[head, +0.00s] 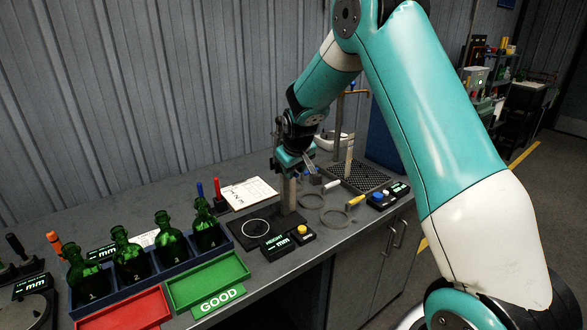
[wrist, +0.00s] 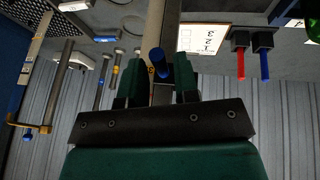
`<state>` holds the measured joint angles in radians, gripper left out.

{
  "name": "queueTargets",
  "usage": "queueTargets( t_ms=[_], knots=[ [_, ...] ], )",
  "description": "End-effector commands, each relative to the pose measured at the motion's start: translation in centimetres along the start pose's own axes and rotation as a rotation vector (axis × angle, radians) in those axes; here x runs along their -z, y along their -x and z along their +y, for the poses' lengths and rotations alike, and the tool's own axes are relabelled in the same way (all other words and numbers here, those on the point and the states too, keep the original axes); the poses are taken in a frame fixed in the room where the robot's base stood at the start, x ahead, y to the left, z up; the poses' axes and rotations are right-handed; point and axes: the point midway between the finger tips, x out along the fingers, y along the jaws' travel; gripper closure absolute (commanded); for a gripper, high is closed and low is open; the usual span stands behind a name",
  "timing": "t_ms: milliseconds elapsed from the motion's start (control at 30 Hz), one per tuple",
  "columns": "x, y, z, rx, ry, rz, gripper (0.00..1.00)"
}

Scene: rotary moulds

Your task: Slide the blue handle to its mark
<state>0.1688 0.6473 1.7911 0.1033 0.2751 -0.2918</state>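The blue handle (wrist: 156,62) sticks out toward the camera from an upright post (wrist: 156,25) in the wrist view. A small orange mark shows on the post beside it, too small to read. My gripper (wrist: 158,80) is open, with one finger on each side of the handle and a narrow gap visible on the right. In the head view my gripper (head: 290,160) is at the top of the grey post (head: 288,195), which stands on a dark base. The gripper hides the handle there.
A display box (head: 273,244) and a yellow-button box (head: 302,234) stand before the post. A blue rack (head: 150,277) with several green bottles, a red tray (head: 125,312) and a green tray (head: 208,285) are at left. Another stand (head: 350,150) with a perforated base is at right.

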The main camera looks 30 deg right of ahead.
Motion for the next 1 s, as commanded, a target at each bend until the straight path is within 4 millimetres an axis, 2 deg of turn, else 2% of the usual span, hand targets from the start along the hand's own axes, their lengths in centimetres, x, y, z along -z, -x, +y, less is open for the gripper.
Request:
queueTargets(
  t_ms=[33,100,133,367,600,700,967,1000],
  knots=[
    [0.0,0.0,0.0,0.000,0.000,0.000,0.83],
    [0.0,0.0,0.0,0.000,0.000,0.000,0.99],
    [0.0,0.0,0.0,0.000,0.000,0.000,1.00],
    [0.2,0.5,0.1,0.000,0.000,0.001,1.00],
    [2.0,4.5,1.0,-0.002,-0.001,0.005,1.00],
    [2.4,5.5,1.1,-0.002,-0.001,0.004,1.00],
    [2.3,5.3,1.1,-0.001,0.000,0.004,1.00],
    [2.3,5.3,1.1,-0.001,0.000,0.004,0.79]
  ],
)
